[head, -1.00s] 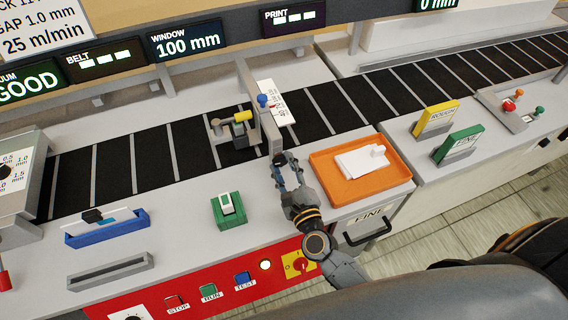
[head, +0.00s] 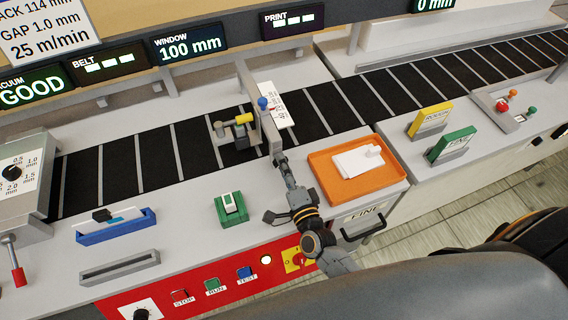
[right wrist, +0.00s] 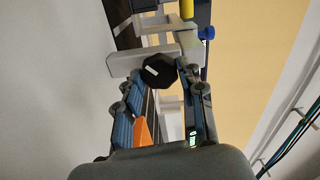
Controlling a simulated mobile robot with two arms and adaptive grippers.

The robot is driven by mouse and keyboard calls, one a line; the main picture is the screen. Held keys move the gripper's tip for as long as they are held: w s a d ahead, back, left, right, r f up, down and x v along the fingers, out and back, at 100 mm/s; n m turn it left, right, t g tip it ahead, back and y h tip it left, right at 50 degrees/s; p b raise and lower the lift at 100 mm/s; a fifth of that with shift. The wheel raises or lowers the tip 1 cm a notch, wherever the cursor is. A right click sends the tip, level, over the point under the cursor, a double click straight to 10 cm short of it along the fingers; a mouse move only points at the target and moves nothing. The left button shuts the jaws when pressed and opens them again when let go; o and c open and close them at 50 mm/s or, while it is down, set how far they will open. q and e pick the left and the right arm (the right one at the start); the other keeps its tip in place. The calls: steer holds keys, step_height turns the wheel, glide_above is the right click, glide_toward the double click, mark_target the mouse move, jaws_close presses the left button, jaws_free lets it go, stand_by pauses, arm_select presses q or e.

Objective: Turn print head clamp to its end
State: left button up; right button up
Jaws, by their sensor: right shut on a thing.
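The print head clamp is a dark faceted knob (right wrist: 158,71) with a small white mark, on a pale bracket in the right wrist view. In the head view the print head bracket (head: 262,120) with a blue knob (head: 262,103) stands over the belt. My right gripper (head: 280,162) is at the bracket's near end, where its fingers mostly hide the clamp. In the right wrist view my right gripper (right wrist: 157,82) has a finger on each side of the dark knob and is shut on it. My left gripper is not in view.
An orange tray (head: 330,190) with a white block stands right of my right gripper. The black belt (head: 190,150) runs behind. A red button panel (head: 195,300) is at the front.

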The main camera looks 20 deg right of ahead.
steer(key=n+p, duration=0.1)
steer(key=n, duration=0.3)
steer(key=shift+r, duration=0.1)
steer(key=shift+n+p, duration=0.7)
steer(key=shift+n, duration=1.1)
steer(key=o, duration=1.2)
steer(key=shift+s+n, duration=0.15)
steer(key=shift+n, duration=0.15)
steer(key=s, duration=1.1)
steer(key=shift+s+d, duration=0.15)
steer(key=shift+s, duration=0.25)
